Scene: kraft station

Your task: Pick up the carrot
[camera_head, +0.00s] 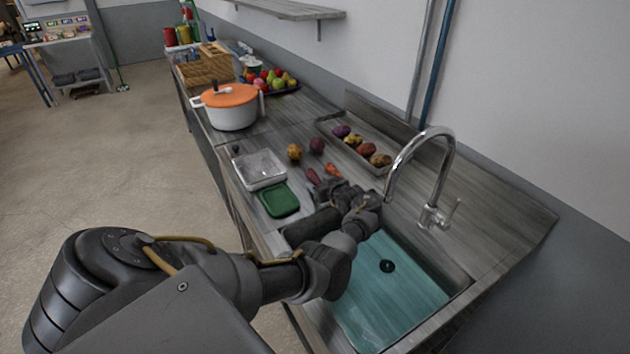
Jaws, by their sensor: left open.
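An orange piece that looks like the carrot (333,170) lies on the counter, just beyond my left gripper. A reddish-purple long vegetable (313,177) lies to its left, also close to the gripper. My left gripper (327,188) is open, above the counter at the sink's far left corner. The wrist and gripper body hide part of the counter, and the exact gap between fingers and carrot cannot be told. My right gripper is not in view.
A yellowish round vegetable (294,152) and a dark red one (317,145) lie behind. A tray (327,125) of vegetables, metal container (259,169), green lid (280,200) and orange-lidded pot (232,110) stand around. The faucet (437,140) rises beside the sink (390,300).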

